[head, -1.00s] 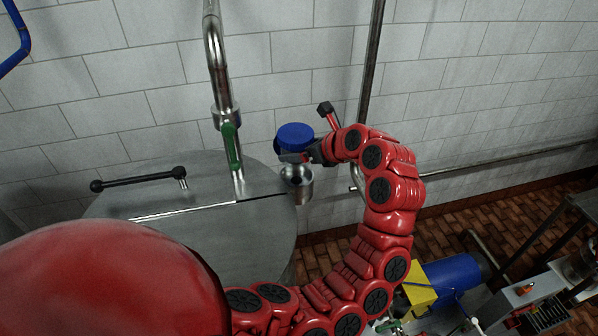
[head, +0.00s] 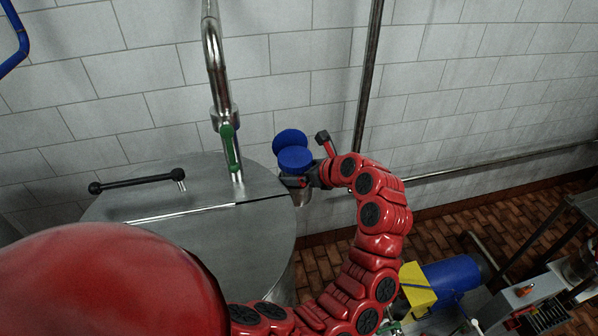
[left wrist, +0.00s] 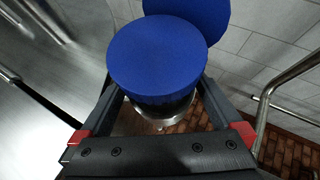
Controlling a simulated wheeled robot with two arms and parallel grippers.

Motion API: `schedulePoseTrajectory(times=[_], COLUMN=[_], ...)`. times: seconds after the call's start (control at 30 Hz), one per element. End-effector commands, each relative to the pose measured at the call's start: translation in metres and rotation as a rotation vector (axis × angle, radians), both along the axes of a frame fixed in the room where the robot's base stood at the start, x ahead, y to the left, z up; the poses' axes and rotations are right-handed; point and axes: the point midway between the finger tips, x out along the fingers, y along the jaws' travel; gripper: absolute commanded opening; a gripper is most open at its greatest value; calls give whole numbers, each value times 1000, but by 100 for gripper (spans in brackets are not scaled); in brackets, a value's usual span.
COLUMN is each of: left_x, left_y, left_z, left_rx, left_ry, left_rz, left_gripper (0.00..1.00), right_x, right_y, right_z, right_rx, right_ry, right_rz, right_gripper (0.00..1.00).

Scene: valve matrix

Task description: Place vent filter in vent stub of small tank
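The vent filter, a round piece with a blue top (head: 296,160) and a dark side, is between the fingers of my left gripper (head: 294,181). In the left wrist view, the fingers (left wrist: 158,92) lie along both sides of the filter (left wrist: 157,58). The metal vent stub (head: 301,198) at the right edge of the small tank (head: 235,240) is mostly hidden under the filter and gripper. Its bright metal shows just below the filter in the left wrist view (left wrist: 150,122). I cannot tell how far the filter sits inside it. My right gripper is out of view.
A second blue disc (head: 290,139) stands tilted just behind the filter. A steel pipe with a green handle (head: 230,150) rises from the tank, left of my gripper. A black lever (head: 135,183) lies over the lid. A vertical pipe (head: 368,85) runs along the tiled wall.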

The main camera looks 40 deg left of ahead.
Motion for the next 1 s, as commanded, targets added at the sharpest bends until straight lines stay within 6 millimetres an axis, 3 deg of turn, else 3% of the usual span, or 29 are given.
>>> schedulePoseTrajectory(times=[0.17,0.33,0.7,1.0], left_x=[0,-3,-15,-18], left_y=[0,-22,-85,-98], left_z=[4,12,58,69], left_rx=[0,-1,1,0], left_ry=[1,-3,-3,2], left_rz=[-1,-3,-2,-1], left_gripper=[100,100,100,100], right_x=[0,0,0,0], right_y=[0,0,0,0], right_z=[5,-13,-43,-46], right_rx=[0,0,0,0], right_ry=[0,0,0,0], right_rz=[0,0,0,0], right_gripper=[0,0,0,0])
